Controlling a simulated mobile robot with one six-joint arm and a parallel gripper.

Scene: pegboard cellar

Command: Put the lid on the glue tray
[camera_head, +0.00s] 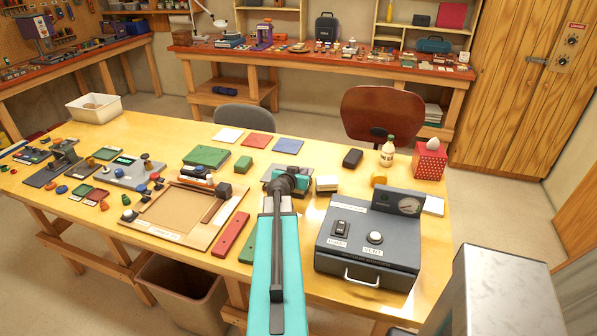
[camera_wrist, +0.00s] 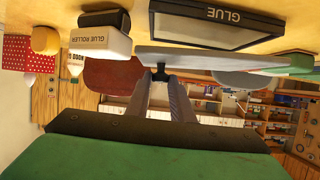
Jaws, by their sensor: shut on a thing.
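The glue tray (camera_wrist: 208,38) is a dark, framed tray marked GLUE, at the top of the upside-down wrist view. My gripper (camera_wrist: 161,80) is shut on the black knob of a thin grey lid (camera_wrist: 215,57). The lid shows nearly edge-on beside the tray's near edge in the picture. The tray does not look covered; I cannot tell the height between lid and table.
A white glue roller (camera_wrist: 103,40) is close to the tray; it also shows in the head view (camera_head: 327,184). A grey vent box (camera_head: 368,245) with a gauge is to the right.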

